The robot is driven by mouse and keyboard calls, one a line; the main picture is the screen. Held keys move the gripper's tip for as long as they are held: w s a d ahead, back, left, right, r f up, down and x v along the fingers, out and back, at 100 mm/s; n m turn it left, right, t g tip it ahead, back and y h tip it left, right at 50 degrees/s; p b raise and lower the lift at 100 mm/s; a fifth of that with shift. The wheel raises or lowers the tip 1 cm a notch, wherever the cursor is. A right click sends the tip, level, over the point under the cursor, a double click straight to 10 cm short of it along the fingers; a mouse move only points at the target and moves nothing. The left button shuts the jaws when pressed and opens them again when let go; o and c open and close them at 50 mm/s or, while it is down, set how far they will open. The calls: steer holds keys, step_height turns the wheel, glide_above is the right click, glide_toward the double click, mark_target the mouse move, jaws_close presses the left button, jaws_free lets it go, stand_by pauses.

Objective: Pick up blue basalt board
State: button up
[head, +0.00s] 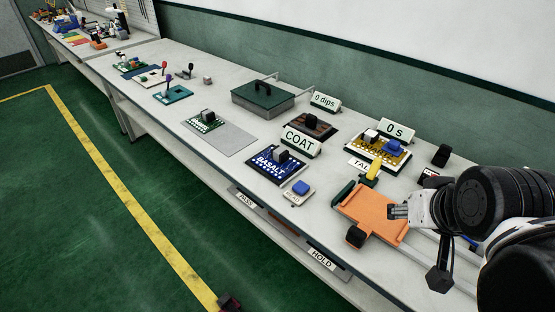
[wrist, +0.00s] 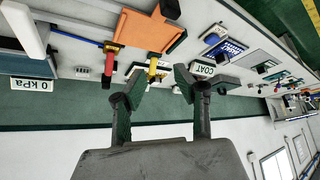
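The blue basalt board (head: 265,171) lies on the bench near its front edge, left of the orange plate. It is a dark blue board with white "BASALT" lettering and a black block standing on it. In the wrist view the blue board (wrist: 224,47) shows small and upside down, beyond the COAT sign. My gripper (head: 398,212) is at the right, in front of or above the orange plate, well apart from the board. In the wrist view my gripper (wrist: 155,80) has its two fingers spread wide, with nothing between them.
A grey mat (head: 230,137) is at the left.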

steer(key=o, duration=0.6)
